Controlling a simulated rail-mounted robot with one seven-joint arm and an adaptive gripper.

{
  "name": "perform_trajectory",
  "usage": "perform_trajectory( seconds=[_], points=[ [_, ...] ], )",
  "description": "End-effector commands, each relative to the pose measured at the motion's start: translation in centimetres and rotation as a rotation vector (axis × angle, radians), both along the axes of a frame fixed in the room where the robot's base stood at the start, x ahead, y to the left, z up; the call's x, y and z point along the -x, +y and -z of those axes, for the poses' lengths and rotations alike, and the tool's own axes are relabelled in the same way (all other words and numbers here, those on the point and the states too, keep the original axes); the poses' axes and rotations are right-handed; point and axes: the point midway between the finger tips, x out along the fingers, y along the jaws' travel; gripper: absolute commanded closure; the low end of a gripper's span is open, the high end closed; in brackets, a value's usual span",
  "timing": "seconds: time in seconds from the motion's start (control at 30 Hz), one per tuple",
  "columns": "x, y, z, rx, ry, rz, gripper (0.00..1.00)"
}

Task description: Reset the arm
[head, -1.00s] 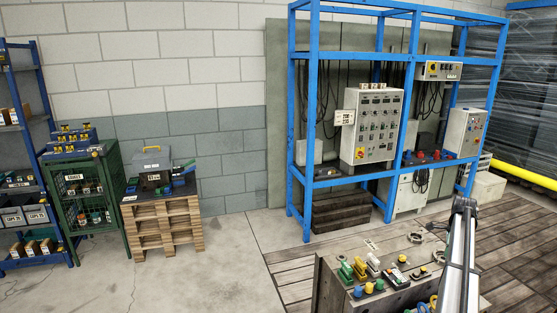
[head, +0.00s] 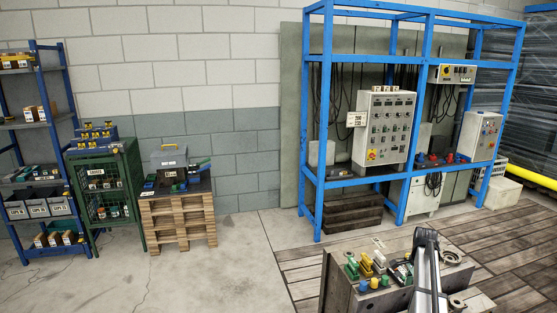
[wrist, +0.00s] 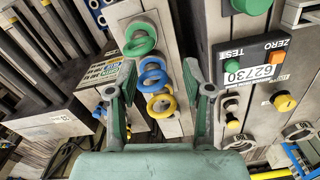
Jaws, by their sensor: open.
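My gripper (wrist: 158,98) is open and empty in the wrist view, its two green-grey fingers spread apart. Between and beyond the fingers are a green ring (wrist: 139,38), a blue ring (wrist: 152,73) and a yellow ring (wrist: 160,105) on a grey block. I cannot tell how far below the fingertips they are. In the head view my arm reaches over the grey bench block (head: 343,291) at the lower right. The fingers do not show clearly there.
Green, yellow and blue fittings (head: 366,264) stand on the bench block. A tester marked 62730 (wrist: 250,62) is right of my gripper. A blue frame with a control panel (head: 384,125) stands behind. A pallet stack (head: 178,222) and green cage (head: 105,205) are left. Open floor lies between.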

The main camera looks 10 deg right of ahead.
Motion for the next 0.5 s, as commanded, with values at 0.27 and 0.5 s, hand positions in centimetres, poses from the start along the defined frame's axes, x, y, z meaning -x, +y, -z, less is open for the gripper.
perform_trajectory(
  seconds=[0.27, 0.5],
  points=[
    [4.1, 18.9, 6.5, -0.001, 0.002, -0.574, 0.49],
    [10.8, 32.4, 10.3, 0.000, 0.000, -1.097, 0.49]
  ],
)
